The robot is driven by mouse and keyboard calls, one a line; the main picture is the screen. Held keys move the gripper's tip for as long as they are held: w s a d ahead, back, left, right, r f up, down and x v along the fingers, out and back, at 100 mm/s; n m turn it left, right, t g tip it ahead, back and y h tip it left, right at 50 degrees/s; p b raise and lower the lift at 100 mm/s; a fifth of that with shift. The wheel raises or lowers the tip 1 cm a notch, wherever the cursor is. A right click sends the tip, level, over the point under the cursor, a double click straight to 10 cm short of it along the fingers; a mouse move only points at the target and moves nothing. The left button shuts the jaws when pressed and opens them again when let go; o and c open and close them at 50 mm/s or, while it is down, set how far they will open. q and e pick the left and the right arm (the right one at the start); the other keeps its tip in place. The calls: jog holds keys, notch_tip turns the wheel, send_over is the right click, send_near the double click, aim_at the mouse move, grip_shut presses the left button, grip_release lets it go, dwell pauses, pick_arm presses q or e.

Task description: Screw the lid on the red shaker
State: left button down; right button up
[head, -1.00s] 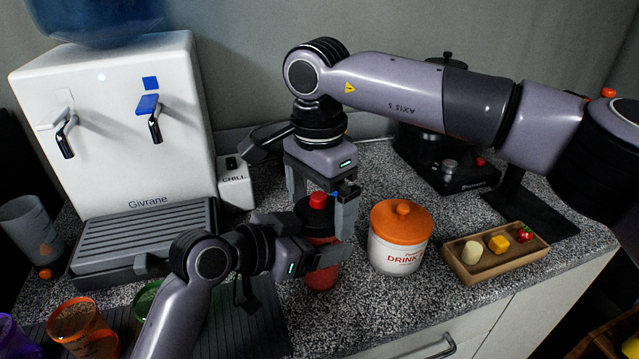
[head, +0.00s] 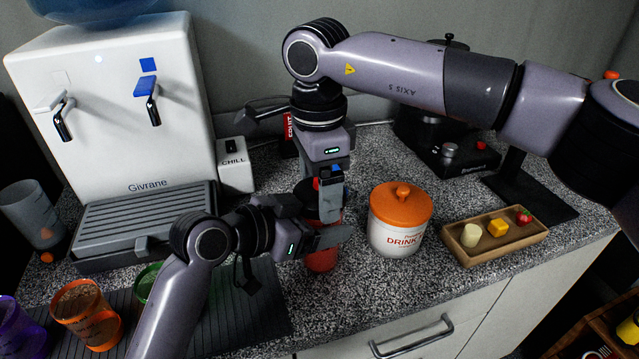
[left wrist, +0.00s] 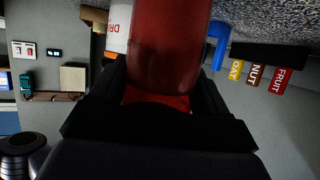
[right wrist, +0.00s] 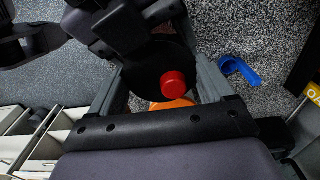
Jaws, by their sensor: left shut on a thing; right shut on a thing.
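The red shaker (head: 321,261) stands upright on the counter, mostly hidden behind my grippers. My left gripper (head: 325,240) is shut around its body from the left; the red body (left wrist: 168,45) fills the space between the fingers in the left wrist view. My right gripper (head: 328,205) points down from above and is shut on the dark lid (right wrist: 150,65) at the shaker's top. The lid's red cap (right wrist: 173,82) shows between the fingers in the right wrist view. The seam between lid and shaker is hidden, so I cannot tell how they meet.
An orange-lidded drink jar (head: 399,225) stands close to the right of the shaker. A wooden tray (head: 495,237) with small food pieces lies farther right. A water dispenser (head: 130,130) stands at left, with coloured cups (head: 88,315) in front. A blue scoop (right wrist: 238,70) lies nearby.

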jog(key=m, duration=0.2)
jog(key=shift+m, duration=0.3)
jog(key=o, duration=1.1)
jog(key=shift+c, duration=0.2)
jog(key=shift+r, duration=2.25)
jog(key=shift+r+n, duration=1.2)
jog(key=shift+r, duration=0.55)
